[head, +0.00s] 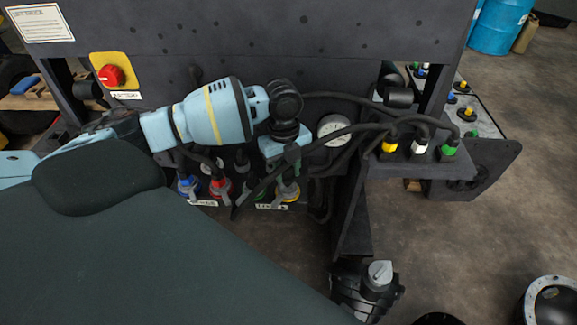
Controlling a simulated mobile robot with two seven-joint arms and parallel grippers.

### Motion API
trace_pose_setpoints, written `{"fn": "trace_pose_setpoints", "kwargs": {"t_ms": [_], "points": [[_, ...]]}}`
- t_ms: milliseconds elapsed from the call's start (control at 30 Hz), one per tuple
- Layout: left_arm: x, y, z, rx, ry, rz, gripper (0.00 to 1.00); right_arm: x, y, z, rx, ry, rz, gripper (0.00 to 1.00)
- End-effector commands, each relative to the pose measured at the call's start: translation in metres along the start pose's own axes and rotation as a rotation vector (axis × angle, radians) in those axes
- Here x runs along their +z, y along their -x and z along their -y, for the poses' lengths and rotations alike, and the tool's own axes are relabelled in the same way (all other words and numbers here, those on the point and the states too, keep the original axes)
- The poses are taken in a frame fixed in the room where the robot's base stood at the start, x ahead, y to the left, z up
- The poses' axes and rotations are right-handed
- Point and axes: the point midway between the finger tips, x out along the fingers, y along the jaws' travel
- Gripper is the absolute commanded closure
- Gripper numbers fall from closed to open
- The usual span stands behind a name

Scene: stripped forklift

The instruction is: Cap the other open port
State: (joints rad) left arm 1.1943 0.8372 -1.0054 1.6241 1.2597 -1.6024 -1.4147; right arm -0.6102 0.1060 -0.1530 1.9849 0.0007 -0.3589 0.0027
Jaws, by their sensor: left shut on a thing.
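A row of coloured ports sits low on the dark panel: a blue one (188,186), a red one (220,188), a green one partly hidden, and a yellow one (290,192). Grey pieces sit at the blue, red and yellow ones. My left gripper (283,168) reaches in from the left, pointing down just above the yellow port. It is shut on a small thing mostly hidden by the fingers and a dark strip. I cannot tell whether that thing touches the port, or which port is open.
Black hoses (345,98) run beside my left wrist to yellow, white and green fittings (420,146) on a bracket. A round gauge (334,128) is close to the wrist. Open floor (440,235) lies at the right.

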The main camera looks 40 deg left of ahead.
Motion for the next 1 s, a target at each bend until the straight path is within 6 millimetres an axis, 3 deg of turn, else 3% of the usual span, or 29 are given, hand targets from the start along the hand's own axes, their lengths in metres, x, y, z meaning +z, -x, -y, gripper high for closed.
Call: {"fn": "trace_pose_setpoints", "kwargs": {"t_ms": [1000], "points": [[0.0016,-0.0059,0.0003,-0.001,0.000,0.000,1.00,-0.0031,0.0004,-0.0031,0.000,0.013,-0.005,1.00]]}}
